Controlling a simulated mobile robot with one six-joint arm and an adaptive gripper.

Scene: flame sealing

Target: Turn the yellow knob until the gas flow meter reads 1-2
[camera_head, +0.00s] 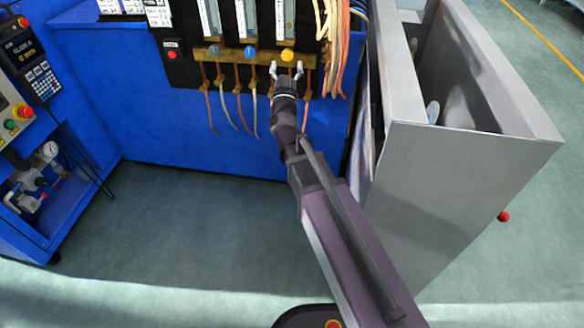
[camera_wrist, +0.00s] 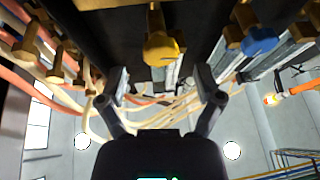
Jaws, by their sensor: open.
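The yellow knob (camera_head: 288,54) is the rightmost of three knobs on the brass bar below the flow meters. It also shows in the wrist view (camera_wrist: 162,48), beyond and between my gripper's fingers. My gripper (camera_head: 287,70) is open, its fingers just below the knob; in the wrist view the open fingers (camera_wrist: 162,84) show empty space between them. They look apart from the knob. The gas flow meter (camera_head: 285,18) above the yellow knob is a clear upright tube, cut off by the top edge. Its reading is too small to tell.
A red button (camera_head: 172,54) is further left. Orange hoses (camera_head: 338,50) hang close on the right, beside a grey metal cabinet (camera_head: 455,190). Thin tubes hang below the bar.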

